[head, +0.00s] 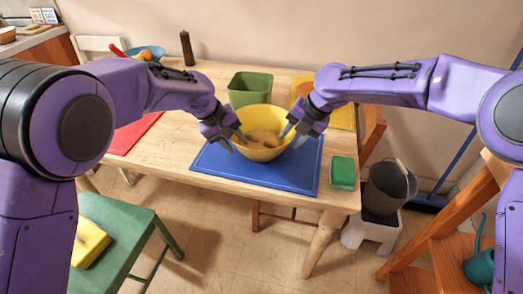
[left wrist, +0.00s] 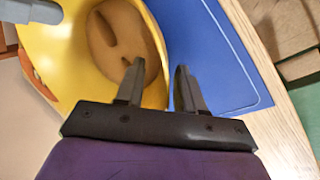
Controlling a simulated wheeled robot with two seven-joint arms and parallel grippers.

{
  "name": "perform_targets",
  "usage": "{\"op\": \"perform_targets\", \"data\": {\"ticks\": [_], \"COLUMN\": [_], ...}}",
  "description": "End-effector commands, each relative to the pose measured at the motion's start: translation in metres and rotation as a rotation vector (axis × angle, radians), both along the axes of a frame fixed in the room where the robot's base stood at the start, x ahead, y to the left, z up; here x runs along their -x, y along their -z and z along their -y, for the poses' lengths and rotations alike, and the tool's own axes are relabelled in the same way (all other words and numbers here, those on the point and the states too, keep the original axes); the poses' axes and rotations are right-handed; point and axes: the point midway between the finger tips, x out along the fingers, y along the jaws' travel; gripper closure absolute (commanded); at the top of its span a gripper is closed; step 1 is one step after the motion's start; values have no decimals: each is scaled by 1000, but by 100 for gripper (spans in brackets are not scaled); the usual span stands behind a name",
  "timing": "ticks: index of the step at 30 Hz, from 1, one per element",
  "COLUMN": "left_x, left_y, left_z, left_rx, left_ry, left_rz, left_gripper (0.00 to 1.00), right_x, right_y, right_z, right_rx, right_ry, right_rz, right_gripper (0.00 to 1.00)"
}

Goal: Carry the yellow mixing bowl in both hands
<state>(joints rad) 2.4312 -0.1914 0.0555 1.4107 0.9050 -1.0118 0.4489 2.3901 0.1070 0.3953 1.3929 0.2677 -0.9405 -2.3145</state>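The yellow mixing bowl (head: 262,152) stands upright on a blue mat (head: 225,172) on the wooden table, with a tan, dough-like mass (head: 263,138) inside. My left gripper (head: 236,142) is at the bowl's left rim. In the left wrist view my left gripper (left wrist: 158,85) is open, one finger over the inside of the bowl (left wrist: 85,55) and the other outside over the mat (left wrist: 215,60). My right gripper (head: 293,136) is at the right rim with its fingers apart, one inside and one outside. Part of it shows at the left wrist view's upper left.
A green bin (head: 250,88) stands right behind the bowl. A green block (head: 343,173) lies at the table's right front. A yellow board (head: 340,113) is behind my right gripper and a red mat (head: 130,136) is at left. A green stool (head: 115,225) stands in front.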

Motion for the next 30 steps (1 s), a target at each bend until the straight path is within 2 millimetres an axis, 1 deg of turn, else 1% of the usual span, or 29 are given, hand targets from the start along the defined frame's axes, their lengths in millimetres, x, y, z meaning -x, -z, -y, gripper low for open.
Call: {"op": "perform_targets", "data": {"ticks": [6, 10, 13, 16, 18, 20, 23, 27, 30], "left_x": [7, 13, 16, 17, 18, 18, 18, 18, 18], "left_y": [-50, -77, -92, -99, -101, -102, -102, -102, -101], "left_z": [-21, -33, -39, -43, -44, -45, -44, -44, -44], "left_rx": [3, 2, 1, -1, -2, -2, -2, -2, -2], "left_ry": [-3, 0, 0, 0, 0, 1, 1, 0, 0], "left_rz": [6, 4, 3, 1, 0, 0, 0, 0, 0], "left_gripper": [62, 62, 62, 62, 62, 62, 62, 62, 62], "right_x": [1, 1, 1, 1, 1, 2, 5, 12, 16], "right_y": [0, 0, 0, 0, -4, -11, -32, -66, -86], "right_z": [-1, -1, -1, -1, 1, 4, 12, 26, 35], "right_rx": [-1, -1, -1, -1, -1, -3, -4, -4, -2], "right_ry": [-2, -2, -2, -2, -3, -1, 0, -1, -2], "right_rz": [-1, -1, -1, -1, -1, 1, 3, 4, 2], "right_gripper": [62, 62, 62, 62, 62, 62, 62, 62, 62]}}
